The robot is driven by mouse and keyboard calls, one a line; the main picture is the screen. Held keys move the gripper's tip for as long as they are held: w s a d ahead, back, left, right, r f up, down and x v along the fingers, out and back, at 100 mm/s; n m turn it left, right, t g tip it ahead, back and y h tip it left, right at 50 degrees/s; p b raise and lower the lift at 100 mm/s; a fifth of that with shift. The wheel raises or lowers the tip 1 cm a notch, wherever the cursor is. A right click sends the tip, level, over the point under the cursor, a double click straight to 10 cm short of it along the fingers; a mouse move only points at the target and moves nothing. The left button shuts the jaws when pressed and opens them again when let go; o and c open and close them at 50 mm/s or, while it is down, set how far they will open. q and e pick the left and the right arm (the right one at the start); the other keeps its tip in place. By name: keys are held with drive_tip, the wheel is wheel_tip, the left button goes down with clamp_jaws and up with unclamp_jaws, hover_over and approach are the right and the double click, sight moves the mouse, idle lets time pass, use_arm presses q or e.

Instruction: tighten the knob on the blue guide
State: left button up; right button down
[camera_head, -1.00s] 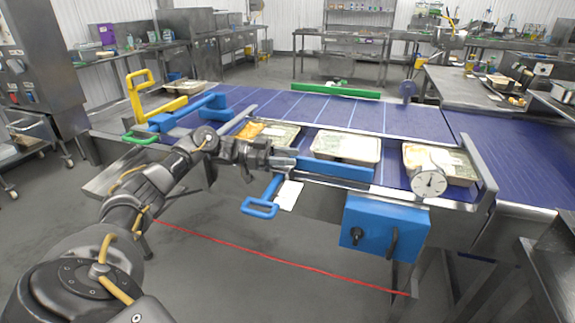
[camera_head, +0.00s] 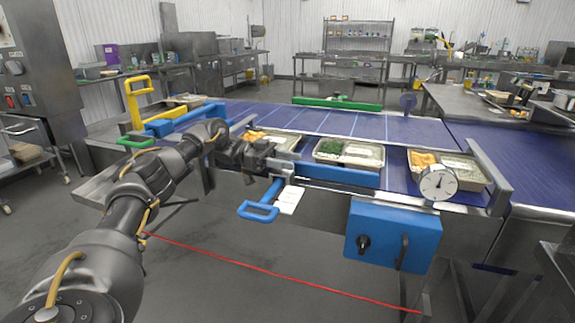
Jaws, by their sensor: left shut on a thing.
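The blue guide (camera_head: 337,175) runs as a bar along the near edge of the blue conveyor. My left gripper (camera_head: 278,162) is at the guide's left end, low and close to the rail. It is shut at the knob there; the jaws hide the knob almost wholly, so its turn position cannot be seen. A blue loop handle (camera_head: 260,211) hangs just below the gripper, with a white card (camera_head: 290,200) beside it. My right gripper is not in view.
Food trays sit behind the guide, including a middle tray (camera_head: 349,162) and a right tray (camera_head: 449,182). A round dial (camera_head: 438,184) and a blue control box (camera_head: 393,236) are at the right front. A yellow handle (camera_head: 138,100) stands at the left. A red line crosses the floor.

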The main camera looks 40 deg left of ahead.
sight(288, 160)
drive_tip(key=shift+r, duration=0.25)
use_arm(q)
drive_tip(key=o, duration=1)
drive_tip(key=shift+r, duration=0.1)
drive_tip(key=shift+r, duration=0.35)
wheel_tip(288, 160, up, 2)
drive_tip(key=shift+r, duration=0.25)
drive_tip(key=s+d+r, duration=0.2)
drive_tip(key=s+r, duration=0.1)
drive_tip(key=s+d+r+b, duration=0.1)
drive_tip(key=s+d+r, duration=0.2)
drive_tip(key=s, duration=0.1)
drive_tip(key=s+d+r, duration=0.3)
drive_tip(key=s, duration=0.1)
drive_tip(key=shift+s+d+r+b, duration=0.1)
drive_tip(key=shift+s+r+b, duration=0.05)
drive_tip(key=shift+r+b, duration=0.15)
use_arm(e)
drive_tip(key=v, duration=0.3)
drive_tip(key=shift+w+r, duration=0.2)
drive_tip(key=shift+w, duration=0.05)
